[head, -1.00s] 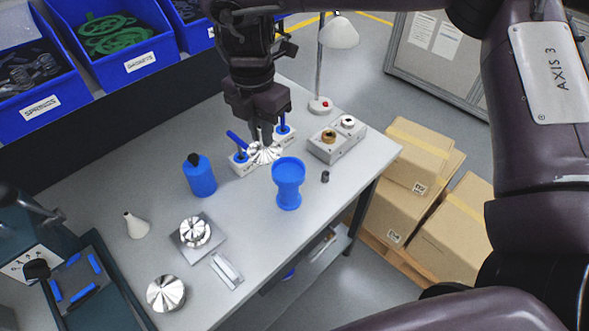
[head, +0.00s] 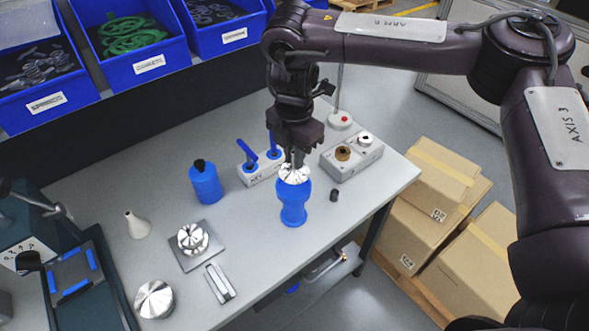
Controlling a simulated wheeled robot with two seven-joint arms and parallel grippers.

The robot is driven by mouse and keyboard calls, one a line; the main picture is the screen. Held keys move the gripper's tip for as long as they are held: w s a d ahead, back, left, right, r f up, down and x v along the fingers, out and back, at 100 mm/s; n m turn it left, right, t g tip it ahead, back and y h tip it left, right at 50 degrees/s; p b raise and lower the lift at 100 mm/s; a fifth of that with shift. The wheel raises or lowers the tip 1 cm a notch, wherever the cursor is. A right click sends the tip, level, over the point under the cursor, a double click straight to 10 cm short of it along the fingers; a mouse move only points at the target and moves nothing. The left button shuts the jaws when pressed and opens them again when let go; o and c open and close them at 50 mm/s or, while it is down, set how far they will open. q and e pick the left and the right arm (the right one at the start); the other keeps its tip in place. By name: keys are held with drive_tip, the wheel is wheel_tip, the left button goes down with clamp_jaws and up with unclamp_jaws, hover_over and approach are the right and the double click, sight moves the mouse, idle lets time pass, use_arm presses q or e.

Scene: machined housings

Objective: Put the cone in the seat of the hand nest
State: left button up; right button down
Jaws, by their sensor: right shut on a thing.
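My right gripper (head: 292,158) points down and is shut on a shiny silver, ridged piece (head: 294,174), which looks like the cone. It is right at the mouth of a blue, waisted, cup-shaped stand (head: 293,208), which appears to be the hand nest. The silver piece covers the stand's opening, so the seat inside is hidden. I cannot tell whether the piece rests in it or hovers just above. The stand is upright near the table's front right edge. My left gripper is not in view.
Behind stand a pale block with blue levers (head: 262,168) and a grey block with two round fittings (head: 352,156). A blue bottle (head: 205,184) is to the left. A small dark cylinder (head: 334,195) stands close on the right. A silver part sits on a square plate (head: 187,259).

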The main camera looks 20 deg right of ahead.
sight(294, 172)
drive_tip(key=shift+a+f, duration=0.1)
drive_tip(key=shift+f, duration=0.5)
wheel_tip(294, 172, down, 3)
drive_tip(key=shift+p, duration=0.55)
drive_tip(key=shift+f, duration=0.35)
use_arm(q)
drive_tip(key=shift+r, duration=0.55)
use_arm(e)
drive_tip(key=c, duration=1.4)
unclamp_jaws()
drive_tip(key=shift+f, duration=0.15)
